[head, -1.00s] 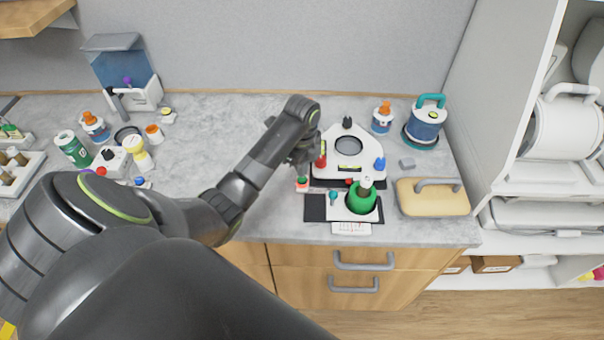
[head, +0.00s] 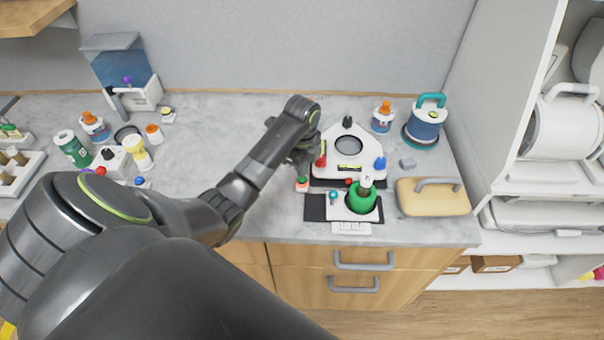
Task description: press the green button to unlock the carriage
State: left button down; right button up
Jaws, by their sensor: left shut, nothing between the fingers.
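A small post with a green button on top (head: 302,180) stands at the left edge of the device on the counter. The device has a white three-cornered body (head: 349,170) with a dark round opening. In front of it is a white carriage (head: 338,211) on a dark base, with a green ring (head: 362,197) around an upright piece. My left gripper (head: 303,169) is shut and empty, pointing down just above the green button. I cannot tell whether it touches the button. My right gripper is not in view.
A tan block with a grey handle (head: 433,199) and a blue canister with a teal handle (head: 426,123) stand to the right. An orange-capped bottle (head: 382,120) is behind the device. Several bottles and a dispenser crowd the left side. The counter's front edge is close.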

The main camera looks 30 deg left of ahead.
pick_arm(q)
jog(key=shift+f+b, duration=0.4)
jog(key=shift+f, duration=0.45)
dwell(0.3)
notch_tip(320, 180, up, 3)
jog(key=p, duration=0.3)
jog(key=shift+r+p, duration=0.9)
jog(key=shift+p, duration=0.1)
jog(key=shift+r, duration=1.1)
